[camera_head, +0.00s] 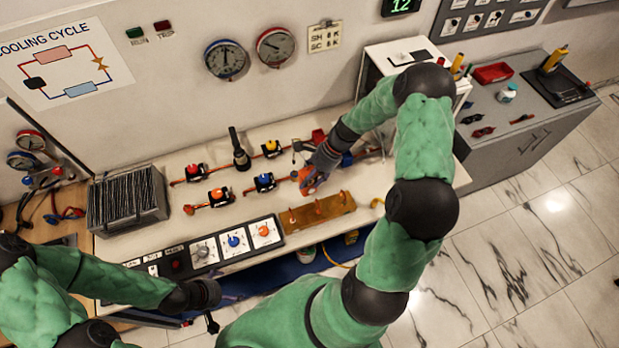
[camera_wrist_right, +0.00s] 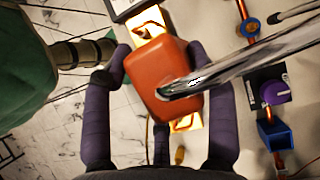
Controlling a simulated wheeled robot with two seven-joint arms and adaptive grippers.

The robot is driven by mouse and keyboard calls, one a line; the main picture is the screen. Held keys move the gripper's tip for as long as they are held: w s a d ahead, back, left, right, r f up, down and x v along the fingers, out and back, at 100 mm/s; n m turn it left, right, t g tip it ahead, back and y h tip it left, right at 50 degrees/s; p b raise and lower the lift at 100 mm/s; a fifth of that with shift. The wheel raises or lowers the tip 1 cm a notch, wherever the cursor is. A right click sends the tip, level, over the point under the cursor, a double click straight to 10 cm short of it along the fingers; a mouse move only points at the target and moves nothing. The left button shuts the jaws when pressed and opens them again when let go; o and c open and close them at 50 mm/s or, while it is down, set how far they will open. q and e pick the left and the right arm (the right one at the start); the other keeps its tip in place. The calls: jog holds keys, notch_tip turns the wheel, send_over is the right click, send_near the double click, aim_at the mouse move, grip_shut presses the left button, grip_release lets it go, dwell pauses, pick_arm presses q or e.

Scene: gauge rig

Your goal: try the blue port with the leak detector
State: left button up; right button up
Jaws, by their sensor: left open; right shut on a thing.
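My right gripper (camera_head: 313,174) is shut on an orange leak detector (camera_head: 308,183) above the bench. In the right wrist view the leak detector (camera_wrist_right: 168,78) sits between the fingers of the right gripper (camera_wrist_right: 160,72). Its shiny metal probe (camera_wrist_right: 240,62) runs to the upper right, and its tip is out of that view. A blue part (camera_head: 346,159) on the copper piping lies just right of the right gripper; I cannot tell whether it is the blue port. My left gripper (camera_head: 208,303) is open and empty over the bench's front edge, partly hidden by its own arm.
A brass strip with orange pegs (camera_head: 318,212) and a control panel (camera_head: 205,252) lie in front. A finned box (camera_head: 127,200) stands left, a black upright (camera_head: 239,150) behind.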

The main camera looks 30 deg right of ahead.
jog(key=shift+r+p, duration=2.55)
jog(key=shift+r, duration=1.05)
jog(key=shift+f, duration=0.15)
